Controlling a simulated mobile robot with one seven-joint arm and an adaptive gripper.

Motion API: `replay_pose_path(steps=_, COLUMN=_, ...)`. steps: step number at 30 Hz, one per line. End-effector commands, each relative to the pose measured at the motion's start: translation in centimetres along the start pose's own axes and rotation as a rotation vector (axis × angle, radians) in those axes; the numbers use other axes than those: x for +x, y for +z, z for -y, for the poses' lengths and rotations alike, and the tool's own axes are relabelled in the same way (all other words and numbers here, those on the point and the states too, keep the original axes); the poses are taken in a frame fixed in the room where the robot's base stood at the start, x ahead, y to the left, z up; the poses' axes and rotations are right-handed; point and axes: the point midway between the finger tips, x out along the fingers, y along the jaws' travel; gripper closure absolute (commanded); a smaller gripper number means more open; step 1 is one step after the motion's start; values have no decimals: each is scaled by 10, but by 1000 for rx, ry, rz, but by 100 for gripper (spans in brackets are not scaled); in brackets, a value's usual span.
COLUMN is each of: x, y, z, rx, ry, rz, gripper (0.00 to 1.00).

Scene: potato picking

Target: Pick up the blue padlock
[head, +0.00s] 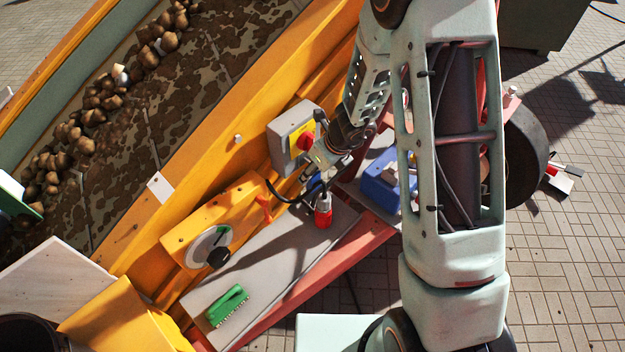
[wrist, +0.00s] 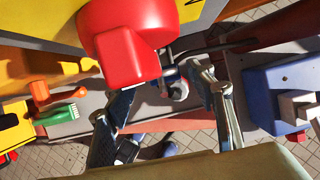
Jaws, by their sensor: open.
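No object is visibly held.
A green brush (head: 228,305) lies on the grey shelf (head: 262,265). A blue box (head: 382,188) stands to the right. An orange-handled tool (head: 264,208) is left. The yellow conveyor wall (head: 215,160) runs behind.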

Motion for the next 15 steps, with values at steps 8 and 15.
replay_pose_path(steps=8, x=42, y=-4, z=4, rx=-1, ry=1, rz=-1, gripper=49)
replay_pose_path(steps=15, x=48, y=-2, z=4, rx=-2, ry=0, rz=0, gripper=49)
